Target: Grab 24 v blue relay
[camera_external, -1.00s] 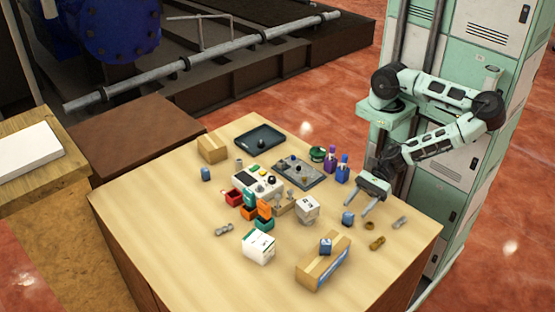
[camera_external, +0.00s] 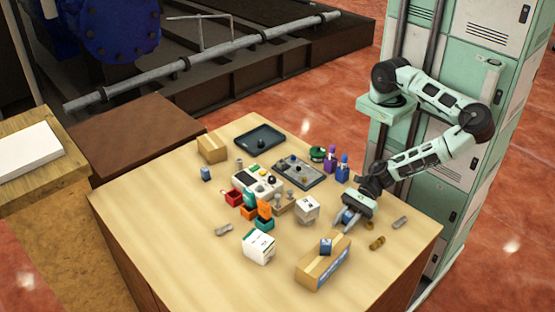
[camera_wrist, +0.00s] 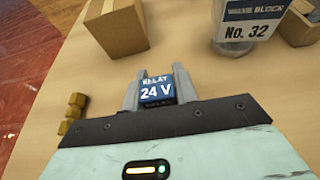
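The blue 24 V relay (camera_wrist: 157,92) sits between the two fingers of my gripper (camera_wrist: 158,80) in the wrist view. Its label reads "RELAY 24 V" and faces the camera. The fingers are close along both sides of it, with no clear gap showing. Whether they press on it cannot be told. In the external view my gripper (camera_external: 347,225) is low at the right part of the table, around the relay (camera_external: 348,214), which is partly hidden by the fingers. Another blue block (camera_external: 326,246) is on the cardboard box, and one more (camera_external: 206,174) stands at the far left.
A white "VALVE BLOCK No. 32" box (camera_wrist: 246,22) stands near the gripper; it also shows in the external view (camera_external: 307,209). A cardboard box (camera_wrist: 115,28) is at the upper left of the wrist view. Brass fittings (camera_external: 377,243) lie right of the gripper. The front left tabletop is clear.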

